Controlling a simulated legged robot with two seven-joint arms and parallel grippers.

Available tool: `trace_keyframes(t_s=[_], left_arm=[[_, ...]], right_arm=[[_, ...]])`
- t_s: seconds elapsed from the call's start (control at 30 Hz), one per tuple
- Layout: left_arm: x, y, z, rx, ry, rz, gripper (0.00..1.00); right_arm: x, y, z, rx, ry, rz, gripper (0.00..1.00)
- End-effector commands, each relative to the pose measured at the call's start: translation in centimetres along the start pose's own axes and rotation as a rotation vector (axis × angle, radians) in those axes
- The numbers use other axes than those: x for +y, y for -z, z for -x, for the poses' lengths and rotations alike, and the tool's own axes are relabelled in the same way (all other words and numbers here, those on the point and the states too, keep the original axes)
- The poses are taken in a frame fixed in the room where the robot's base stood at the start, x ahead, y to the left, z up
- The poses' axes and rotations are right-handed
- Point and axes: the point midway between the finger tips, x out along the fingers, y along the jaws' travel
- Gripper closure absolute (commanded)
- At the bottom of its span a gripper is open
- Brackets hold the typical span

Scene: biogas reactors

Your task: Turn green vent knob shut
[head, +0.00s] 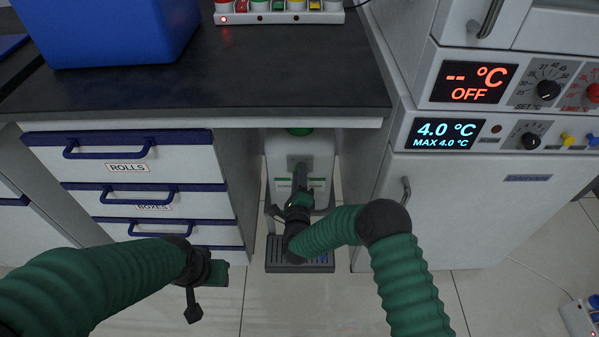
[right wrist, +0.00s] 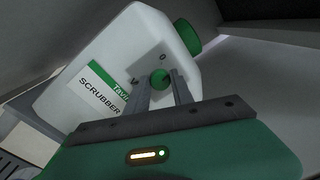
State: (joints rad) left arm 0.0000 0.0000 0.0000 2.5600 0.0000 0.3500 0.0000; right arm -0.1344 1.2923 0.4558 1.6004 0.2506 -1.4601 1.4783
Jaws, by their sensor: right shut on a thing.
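The green vent knob (right wrist: 160,78) is a small round knob on the face of a white scrubber canister (right wrist: 120,57). In the right wrist view my right gripper (right wrist: 163,84) has its two grey fingers on either side of the knob, shut on it. In the head view the canister (head: 318,160) stands upright in the gap under the bench. There my right gripper (head: 300,178) reaches its front, and the knob is hidden. My left gripper (head: 203,290) hangs in front of the drawers, away from the canister; its fingers do not show clearly.
A slotted grey drip grate (head: 315,267) lies on the floor below the canister. Drawers with blue handles (head: 125,196) flank the gap on the left, and a white cabinet with displays (head: 480,205) on the right. The dark bench top (head: 270,75) overhangs it.

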Motion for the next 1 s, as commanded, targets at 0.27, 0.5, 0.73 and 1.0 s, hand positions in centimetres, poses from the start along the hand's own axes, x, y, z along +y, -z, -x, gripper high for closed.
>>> trace_keyframes(t_s=[0.27, 0.5, 0.73, 1.0], left_arm=[[0.0, 0.3, 1.5, 0.0, 0.0, 0.0, 0.64], [0.0, 0.5, 2.2, 0.0, 0.0, 0.0, 0.64], [0.0, 0.6, 2.7, 0.0, 0.0, 0.0, 0.64], [0.0, 0.7, 2.8, 0.0, 0.0, 0.0, 0.64]], right_arm=[[0.3, -0.3, 0.2, -0.017, -0.008, 0.256, 1.0], [0.5, -0.2, 0.3, -0.026, -0.007, 0.44, 1.0], [0.6, -0.1, 0.3, -0.032, -0.007, 0.553, 1.0], [0.8, -0.1, 0.3, -0.035, -0.009, 0.606, 1.0]])
